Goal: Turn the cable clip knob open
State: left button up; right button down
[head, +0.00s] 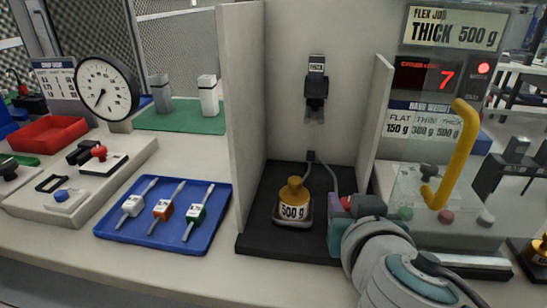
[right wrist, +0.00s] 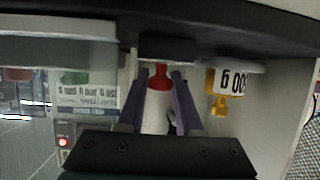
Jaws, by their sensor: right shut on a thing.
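The red knob (right wrist: 160,76) shows between the two purple fingers of my right gripper (right wrist: 162,84) in the right wrist view. The fingers are shut on it from both sides. In the head view my right gripper (head: 345,204) is low at the right side of the dark base (head: 282,244), inside the walled bay. The gripper hides most of the knob and its clip there. A thin grey cable (head: 332,177) runs down from a small dark block towards the gripper. Which way the knob is turned cannot be told. My left gripper is not in view.
A yellow 500 g weight (head: 293,208) stands on the base just left of my right gripper. White walls (head: 246,120) flank the bay. A dark holder (head: 316,88) is on the back wall. A clear panel with a yellow handle (head: 456,155) stands right. A blue tray (head: 117,239) lies left.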

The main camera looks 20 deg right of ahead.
jog(key=c, duration=0.6)
grip_release()
jog(key=v, duration=1)
